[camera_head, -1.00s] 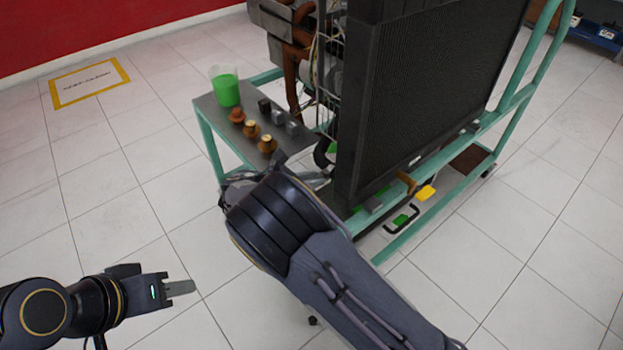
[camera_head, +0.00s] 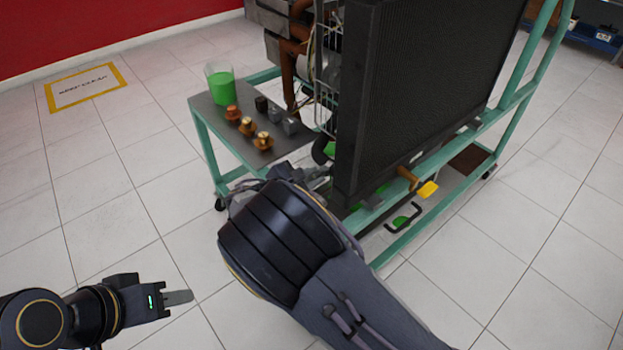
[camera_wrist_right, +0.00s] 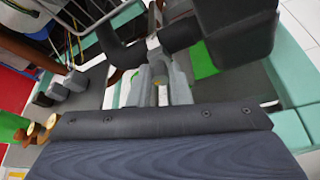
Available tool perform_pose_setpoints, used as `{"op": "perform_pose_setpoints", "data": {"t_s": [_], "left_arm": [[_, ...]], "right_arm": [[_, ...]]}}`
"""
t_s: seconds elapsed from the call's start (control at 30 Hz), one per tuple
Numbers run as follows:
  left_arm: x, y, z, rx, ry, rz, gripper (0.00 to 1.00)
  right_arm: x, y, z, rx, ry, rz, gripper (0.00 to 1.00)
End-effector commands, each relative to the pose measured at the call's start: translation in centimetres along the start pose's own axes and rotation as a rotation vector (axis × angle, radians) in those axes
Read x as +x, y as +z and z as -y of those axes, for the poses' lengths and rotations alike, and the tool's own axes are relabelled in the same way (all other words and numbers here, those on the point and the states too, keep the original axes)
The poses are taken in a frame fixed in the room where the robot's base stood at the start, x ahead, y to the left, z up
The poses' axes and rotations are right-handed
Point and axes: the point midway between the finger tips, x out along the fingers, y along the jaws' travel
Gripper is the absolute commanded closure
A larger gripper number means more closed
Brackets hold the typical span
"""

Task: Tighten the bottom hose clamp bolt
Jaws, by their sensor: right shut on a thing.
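My right gripper (camera_wrist_right: 160,88) is in the middle of the right wrist view, its grey fingers close together around a small yellowish piece, seemingly the bottom hose clamp bolt (camera_wrist_right: 162,96). Only a little of the bolt shows; the fingers hide the rest. A black hose (camera_wrist_right: 122,52) lies just behind the fingers. In the head view the right gripper (camera_head: 317,172) is at the lower corner of the radiator (camera_head: 420,100), partly hidden by my forearm. My left gripper (camera_head: 178,298) is out over bare floor, seen edge-on, touching nothing.
A metal tabletop (camera_head: 215,118) holds a cup of green liquid (camera_head: 220,88) and several copper, brass and grey fittings. Teal frame bars (camera_head: 425,212) run below the radiator. The floor at left is clear.

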Motion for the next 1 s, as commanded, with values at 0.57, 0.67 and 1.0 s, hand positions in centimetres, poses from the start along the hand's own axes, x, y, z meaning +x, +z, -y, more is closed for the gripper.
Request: {"op": "perform_pose_setpoints", "data": {"t_s": [0.57,0.67,1.0], "left_arm": [[0.0,0.0,0.0,0.0,0.0,0.0,0.64],[0.0,0.0,0.0,0.0,0.0,0.0,0.64],[-0.6,-0.3,-0.3,0.0,0.0,0.0,0.64]], "right_arm": [[0.0,-0.1,0.1,0.0,0.0,-0.002,0.61],[0.0,-0.1,0.0,0.0,0.0,-0.001,0.61],[-2.8,0.1,-0.1,0.0,0.003,-0.003,0.61]]}}
